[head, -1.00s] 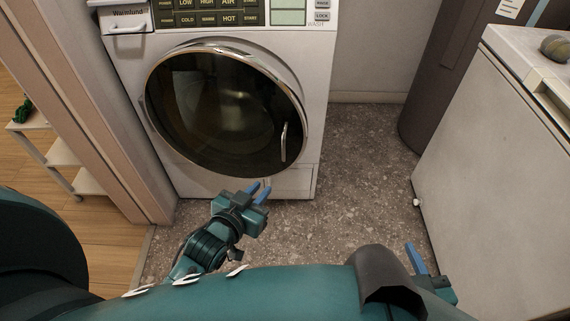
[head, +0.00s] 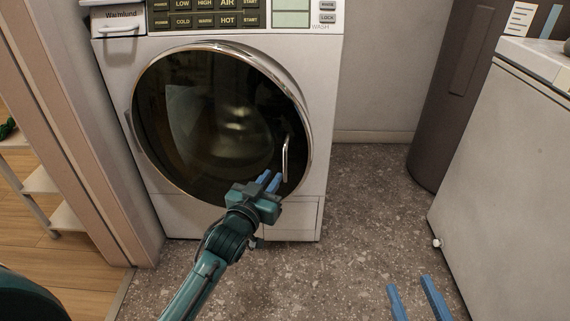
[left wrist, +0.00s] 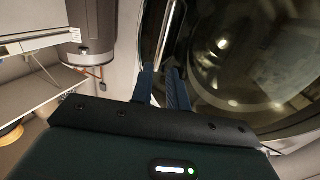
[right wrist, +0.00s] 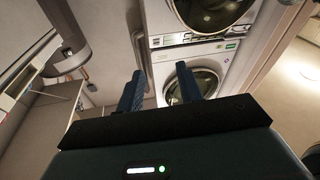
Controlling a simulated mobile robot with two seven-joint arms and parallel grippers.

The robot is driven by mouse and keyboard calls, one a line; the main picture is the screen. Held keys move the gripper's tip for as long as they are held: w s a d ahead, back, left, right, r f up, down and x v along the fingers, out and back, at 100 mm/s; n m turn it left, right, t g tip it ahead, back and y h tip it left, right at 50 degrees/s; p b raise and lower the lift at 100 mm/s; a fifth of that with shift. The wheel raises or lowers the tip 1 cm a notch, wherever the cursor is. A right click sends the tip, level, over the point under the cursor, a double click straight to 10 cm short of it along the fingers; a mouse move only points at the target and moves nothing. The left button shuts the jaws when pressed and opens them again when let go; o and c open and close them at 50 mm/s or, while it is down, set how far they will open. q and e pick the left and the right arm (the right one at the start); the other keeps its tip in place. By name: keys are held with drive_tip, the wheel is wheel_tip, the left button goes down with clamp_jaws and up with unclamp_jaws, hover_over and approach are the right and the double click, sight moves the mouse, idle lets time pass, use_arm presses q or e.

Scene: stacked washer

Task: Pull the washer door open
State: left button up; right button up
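The washer door (head: 215,125) is round, with dark glass and a chrome rim, and looks closed on the white washer (head: 170,212). Its upright silver handle (head: 285,158) is on the right side of the glass. My left gripper (head: 272,180) is just below and left of the handle, fingers partly open with nothing seen held. In the left wrist view, a silver bar, likely the handle (left wrist: 168,42), runs just ahead of the fingertips (left wrist: 160,76); contact cannot be told. My right gripper (head: 411,288) is open and empty, low over the floor at right; its fingers also show in the right wrist view (right wrist: 158,86).
A white chest-like cabinet (head: 505,180) stands at the right, with a dark cylinder (head: 455,95) behind it. A door frame (head: 85,130) and shelf (head: 62,218) are at the left. Speckled floor (head: 340,240) is clear before the washer.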

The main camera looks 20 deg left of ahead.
sight(284, 160)
use_arm(q)
drive_tip(key=w+b, duration=0.1)
drive_tip(key=w, duration=0.2)
drive_tip(key=w+b, duration=0.1)
drive_tip(key=w, duration=0.2)
drive_tip(key=w+d, duration=0.1)
drive_tip(key=w, duration=0.2)
drive_tip(key=shift+b, duration=0.4)
drive_tip(key=shift+c, duration=0.3)
clamp_jaws()
